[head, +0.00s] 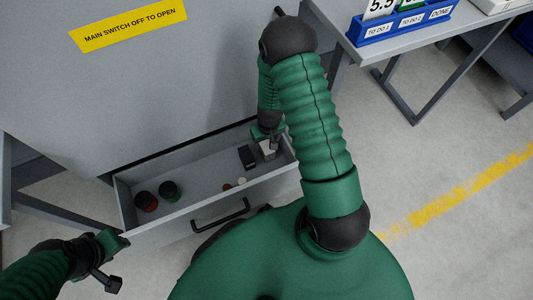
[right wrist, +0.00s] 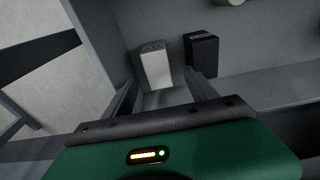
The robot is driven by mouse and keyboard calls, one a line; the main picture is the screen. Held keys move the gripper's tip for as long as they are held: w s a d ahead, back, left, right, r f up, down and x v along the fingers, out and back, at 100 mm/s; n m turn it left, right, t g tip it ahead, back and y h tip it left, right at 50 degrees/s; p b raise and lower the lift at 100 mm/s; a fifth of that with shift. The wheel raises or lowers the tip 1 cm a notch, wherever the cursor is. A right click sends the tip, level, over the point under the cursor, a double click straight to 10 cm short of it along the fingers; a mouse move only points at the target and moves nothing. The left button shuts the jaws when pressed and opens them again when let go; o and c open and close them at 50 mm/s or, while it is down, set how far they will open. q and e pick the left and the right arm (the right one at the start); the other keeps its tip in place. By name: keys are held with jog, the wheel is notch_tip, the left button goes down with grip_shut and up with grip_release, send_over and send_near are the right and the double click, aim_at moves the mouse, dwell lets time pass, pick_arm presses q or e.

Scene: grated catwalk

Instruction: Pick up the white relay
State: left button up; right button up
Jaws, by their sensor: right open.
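The white relay (head: 267,149) stands in the open drawer near its right end; it also shows in the right wrist view (right wrist: 154,66). My right gripper (head: 267,137) reaches down into the drawer over the white relay. In the right wrist view my right gripper (right wrist: 163,88) is open, and the relay stands just beyond and between its fingertips. I cannot tell whether the fingers touch it. My left gripper (head: 108,264) is at the lower left, outside the drawer, with nothing visible in it; its finger gap is unclear.
A black relay (head: 247,157) stands close beside the white one. The drawer (head: 205,212) is below a grey cabinet (head: 130,90). A table with a blue holder (head: 405,24) stands at right.

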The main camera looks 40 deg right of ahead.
jog(key=f+b, duration=0.2)
jog(key=f, duration=0.1)
jog(key=f+b, duration=0.2)
jog(key=f, duration=0.1)
jog(key=f+b, duration=0.2)
jog(key=f, duration=0.1)
jog(key=shift+w+d+f, duration=0.2)
jog(key=shift+w+d, duration=0.15)
jog(key=shift+w, duration=0.05)
jog(key=shift+r, duration=0.2)
jog(key=shift+d+f, duration=0.1)
jog(key=c, duration=0.6)
grip_shut()
